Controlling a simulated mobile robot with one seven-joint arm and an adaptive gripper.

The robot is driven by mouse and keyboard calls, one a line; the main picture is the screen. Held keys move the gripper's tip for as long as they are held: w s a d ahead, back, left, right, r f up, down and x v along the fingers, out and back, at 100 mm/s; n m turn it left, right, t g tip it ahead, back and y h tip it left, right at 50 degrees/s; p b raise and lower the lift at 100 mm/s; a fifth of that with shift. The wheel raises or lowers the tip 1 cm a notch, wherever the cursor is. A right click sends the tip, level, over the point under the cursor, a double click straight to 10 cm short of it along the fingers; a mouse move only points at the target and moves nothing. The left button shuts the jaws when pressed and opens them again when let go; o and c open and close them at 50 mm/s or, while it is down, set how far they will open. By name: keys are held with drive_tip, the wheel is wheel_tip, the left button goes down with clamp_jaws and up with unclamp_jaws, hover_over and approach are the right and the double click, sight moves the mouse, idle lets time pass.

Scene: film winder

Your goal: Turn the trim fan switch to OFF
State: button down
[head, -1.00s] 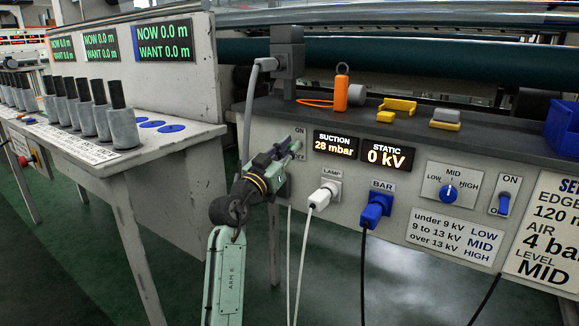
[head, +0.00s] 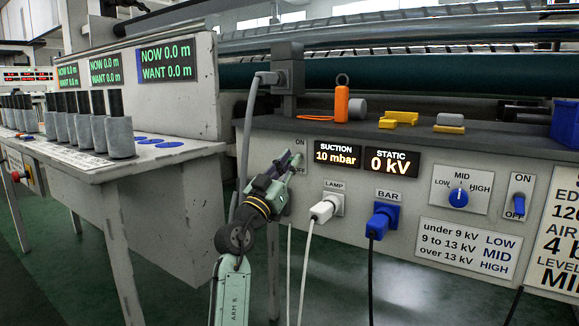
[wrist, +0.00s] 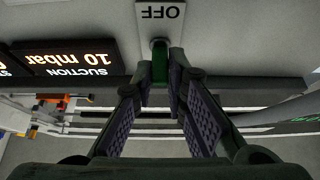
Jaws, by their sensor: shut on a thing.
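The trim fan switch shows in the wrist view as a small green lever (wrist: 160,64) below an upside-down OFF label (wrist: 160,12). My gripper (wrist: 160,82) is shut on this lever, with one finger on each side of it. In the head view my gripper (head: 293,161) is at the panel front, just under the ON label (head: 299,142), and largely hides the switch and its OFF label. The suction display (head: 336,153) reads 10 mbar.
To the right are a static display (head: 391,162) at 0 kV, a white lamp plug (head: 324,209), a blue bar plug (head: 381,220), a blue knob (head: 458,198) and another ON/OFF switch (head: 518,204). A grey cable (head: 246,135) hangs close left of my gripper.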

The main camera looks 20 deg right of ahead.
drive_tip(key=c, duration=1.6)
unclamp_jaws()
drive_tip(key=shift+r+p, duration=0.15)
drive_tip(key=shift+p, duration=0.2)
